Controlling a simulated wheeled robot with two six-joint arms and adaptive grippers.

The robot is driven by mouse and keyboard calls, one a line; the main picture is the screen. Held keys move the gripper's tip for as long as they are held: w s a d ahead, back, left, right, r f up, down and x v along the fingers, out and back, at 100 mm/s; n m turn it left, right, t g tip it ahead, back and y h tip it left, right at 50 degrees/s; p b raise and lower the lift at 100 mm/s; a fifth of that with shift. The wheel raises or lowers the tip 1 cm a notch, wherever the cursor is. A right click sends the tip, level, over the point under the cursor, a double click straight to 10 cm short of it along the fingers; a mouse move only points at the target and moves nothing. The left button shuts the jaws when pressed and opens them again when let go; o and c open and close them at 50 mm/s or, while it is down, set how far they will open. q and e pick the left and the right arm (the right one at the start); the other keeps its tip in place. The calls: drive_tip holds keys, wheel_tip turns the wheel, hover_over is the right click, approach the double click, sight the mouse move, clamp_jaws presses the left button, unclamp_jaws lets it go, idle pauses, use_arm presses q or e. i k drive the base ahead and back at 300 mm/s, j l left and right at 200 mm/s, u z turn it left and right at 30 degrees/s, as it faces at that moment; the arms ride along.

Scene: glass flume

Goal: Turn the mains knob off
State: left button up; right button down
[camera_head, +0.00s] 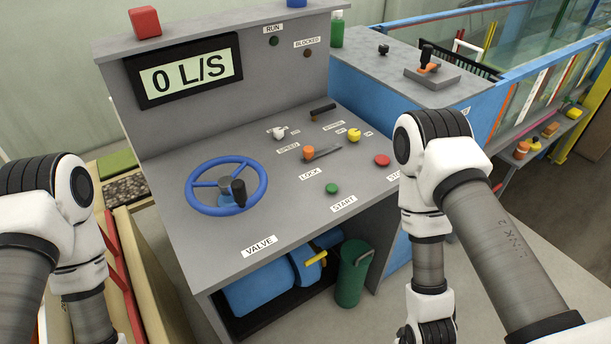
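The grey control desk (235,250) stands in the middle of the view. A yellow knob (354,135) on its sloped top has small white labels beside it. A pale knob (280,132) sits further left, also with small labels. My arms show at the left and right edges. Both grippers are outside the view, and neither arm touches the knobs.
The display (185,70) reads 0 L/S. A green bin (353,272) stands below.

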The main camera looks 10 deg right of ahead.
sight(353, 135)
drive_tip(key=i+l+z, duration=0.1)
drive_tip(key=l+z, duration=0.15)
drive_tip(key=z, duration=0.15)
drive_tip(key=i+l+z, duration=0.15)
drive_tip(key=z, duration=0.3)
drive_tip(key=i+l+z, duration=0.15)
drive_tip(key=z, duration=0.25)
